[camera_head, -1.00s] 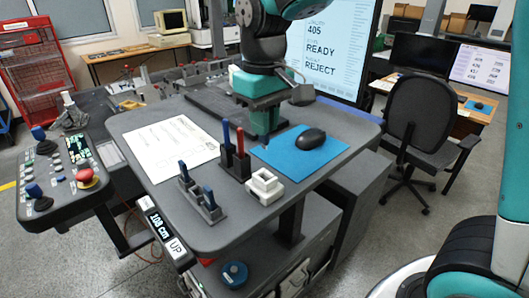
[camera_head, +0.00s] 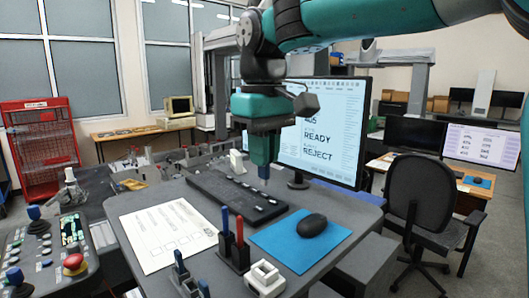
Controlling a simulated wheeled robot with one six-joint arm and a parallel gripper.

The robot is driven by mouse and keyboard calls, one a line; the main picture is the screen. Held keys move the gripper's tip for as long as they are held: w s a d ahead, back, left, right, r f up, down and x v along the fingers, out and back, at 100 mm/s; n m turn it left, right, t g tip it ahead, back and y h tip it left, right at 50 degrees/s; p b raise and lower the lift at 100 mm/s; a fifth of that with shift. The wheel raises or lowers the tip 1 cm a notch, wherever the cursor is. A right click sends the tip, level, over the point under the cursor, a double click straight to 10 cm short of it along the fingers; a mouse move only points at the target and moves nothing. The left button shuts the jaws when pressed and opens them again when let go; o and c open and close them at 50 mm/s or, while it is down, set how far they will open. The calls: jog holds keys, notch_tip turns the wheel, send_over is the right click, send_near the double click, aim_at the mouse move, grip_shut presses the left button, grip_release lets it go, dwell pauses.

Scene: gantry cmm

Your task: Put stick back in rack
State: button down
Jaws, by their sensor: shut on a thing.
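My teal gripper (camera_head: 264,160) is shut on a small dark blue stick (camera_head: 264,173), whose lower end shows beneath the jaws. Both are above the desk, in front of the monitor and over the right end of the keyboard; the stick points down. A dark grey rack (camera_head: 190,287) stands at the desk's front edge, partly cut off by the picture's bottom edge. Blue sticks (camera_head: 179,262) stand upright in it. My gripper is well behind and above this rack. The upper part of the held stick is hidden by the jaws.
A dark holder (camera_head: 234,261) with a blue and a red pen stands right of the rack, beside a white square block (camera_head: 265,278). A mouse (camera_head: 311,225) lies on a blue mat (camera_head: 285,246).

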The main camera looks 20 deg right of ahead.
jog(key=shift+r+p, duration=1.75)
jog(key=shift+p, duration=0.05)
